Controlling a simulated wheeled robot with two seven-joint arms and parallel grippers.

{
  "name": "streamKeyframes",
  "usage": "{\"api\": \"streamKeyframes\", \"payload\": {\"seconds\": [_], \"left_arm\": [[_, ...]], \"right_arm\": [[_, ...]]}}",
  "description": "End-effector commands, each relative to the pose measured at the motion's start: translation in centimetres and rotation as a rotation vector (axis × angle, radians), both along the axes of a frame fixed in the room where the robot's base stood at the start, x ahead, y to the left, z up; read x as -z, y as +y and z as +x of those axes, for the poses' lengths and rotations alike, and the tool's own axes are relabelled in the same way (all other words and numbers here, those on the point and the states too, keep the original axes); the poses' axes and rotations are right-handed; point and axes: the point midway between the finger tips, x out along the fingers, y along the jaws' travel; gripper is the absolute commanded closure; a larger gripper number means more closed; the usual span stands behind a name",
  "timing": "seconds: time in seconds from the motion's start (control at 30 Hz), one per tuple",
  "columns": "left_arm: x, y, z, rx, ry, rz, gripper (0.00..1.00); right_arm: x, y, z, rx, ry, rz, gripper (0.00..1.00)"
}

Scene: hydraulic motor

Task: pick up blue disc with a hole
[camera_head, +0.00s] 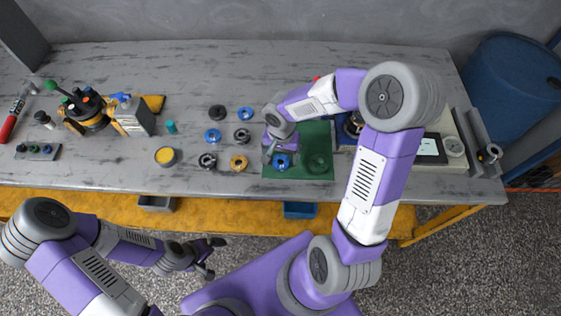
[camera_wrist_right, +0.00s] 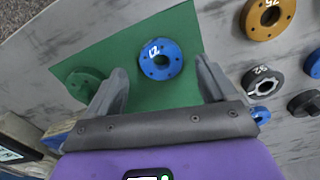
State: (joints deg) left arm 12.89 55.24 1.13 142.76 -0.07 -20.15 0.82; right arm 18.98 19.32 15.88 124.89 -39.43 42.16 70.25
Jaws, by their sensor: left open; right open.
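A blue disc with a hole (camera_head: 281,162) lies on a green mat (camera_head: 318,137) on the workbench. In the right wrist view the blue disc (camera_wrist_right: 160,59) shows small bolt holes, a central hole and a number. My right gripper (camera_head: 275,153) is open over the mat, close to this disc. In the wrist view its fingers (camera_wrist_right: 161,72) are spread to either side of the disc's near side; I cannot tell the height gap. My left gripper (camera_head: 211,258) is open and empty, in front of the bench. Two more blue discs, a rear one (camera_head: 245,113) and a nearer one (camera_head: 212,136), lie left of the mat.
A green disc (camera_head: 317,163) lies on the mat's right part. A yellow disc (camera_head: 239,162) and several dark rings (camera_head: 208,161) lie left of the mat. A motor assembly (camera_head: 84,107) stands at the left. A blue barrel (camera_head: 514,80) stands beyond the right end.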

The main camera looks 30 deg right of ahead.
Motion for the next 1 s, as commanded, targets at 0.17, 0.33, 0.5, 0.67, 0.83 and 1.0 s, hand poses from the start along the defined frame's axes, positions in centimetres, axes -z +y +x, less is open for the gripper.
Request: {"api": "streamKeyframes", "payload": {"seconds": [0.17, 0.33, 0.5, 0.67, 0.83, 1.0], "left_arm": [[0.9, 0.0, 0.0, 0.000, -0.001, 0.000, 0.00], [0.9, 0.0, 0.0, 0.000, -0.001, 0.000, 0.00], [0.9, 0.0, 0.0, 0.000, -0.001, 0.000, 0.00], [0.9, 0.0, 0.0, 0.000, -0.001, 0.000, 0.00], [0.9, 0.0, 0.0, 0.000, -0.001, 0.000, 0.00], [0.9, 0.0, 0.0, 0.000, -0.001, 0.000, 0.00]], "right_arm": [[2.5, 0.0, -0.1, 0.000, 0.003, 0.001, 0.15], [2.8, 0.0, 0.0, -0.001, 0.000, 0.000, 0.15], [2.7, 0.0, 0.0, -0.001, 0.001, 0.001, 0.23], [2.7, 0.0, 0.0, -0.001, 0.001, 0.001, 0.47], [2.7, 0.0, 0.0, -0.001, 0.001, 0.001, 0.73], [2.7, 0.0, 0.0, -0.001, -0.001, 0.001, 0.84]]}}
